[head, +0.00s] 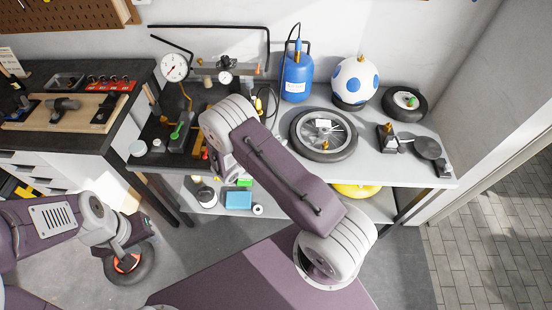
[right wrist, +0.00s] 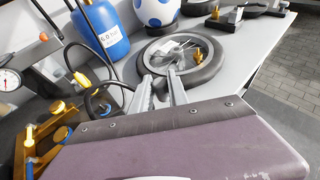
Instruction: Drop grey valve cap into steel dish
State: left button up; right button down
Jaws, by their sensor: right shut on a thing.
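My right gripper (right wrist: 161,92) shows in the right wrist view, its two grey fingers pointing away toward the spoked wheel. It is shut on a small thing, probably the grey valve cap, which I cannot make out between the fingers. In the head view my own right arm hides this gripper. My left gripper (head: 128,262) hangs low at the left in the head view, away from the bench, over the floor; its fingers are not clear. A small pale round thing (head: 138,148) sits at the bench's left front edge; I cannot tell if it is the steel dish.
The spoked wheel (head: 323,137) lies on the grey bench. A blue canister (head: 297,77), a white ball with blue spots (head: 355,79) and a small tyre (head: 404,103) stand behind it. A dial gauge (head: 174,67) and orange fixture (right wrist: 45,140) crowd the left.

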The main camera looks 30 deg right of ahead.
jog(key=shift+s+a+f, duration=0.1)
jog(key=shift+a+f, duration=0.1)
jog(key=shift+f, duration=0.2)
jog(key=f+b, duration=0.2)
jog(key=d+f+b, duration=0.1)
jog(key=f+b, duration=0.1)
jog(key=f, duration=0.1)
jog(key=shift+w, duration=0.2)
jog(key=shift+a+f, duration=0.1)
jog(key=shift+f, duration=0.15)
jog(key=shift+a+r, duration=0.15)
jog(key=c, duration=1.2)
grip_release()
jog(key=shift+d, duration=0.2)
jog(key=shift+s+a, duration=0.1)
jog(key=shift+a, duration=0.1)
jog(key=b+v, duration=0.1)
jog(key=v, duration=0.7)
jog(key=shift+s+a+r+b, duration=0.15)
jog(key=shift+s+a+b, duration=0.05)
jog(key=shift+a+b, duration=0.1)
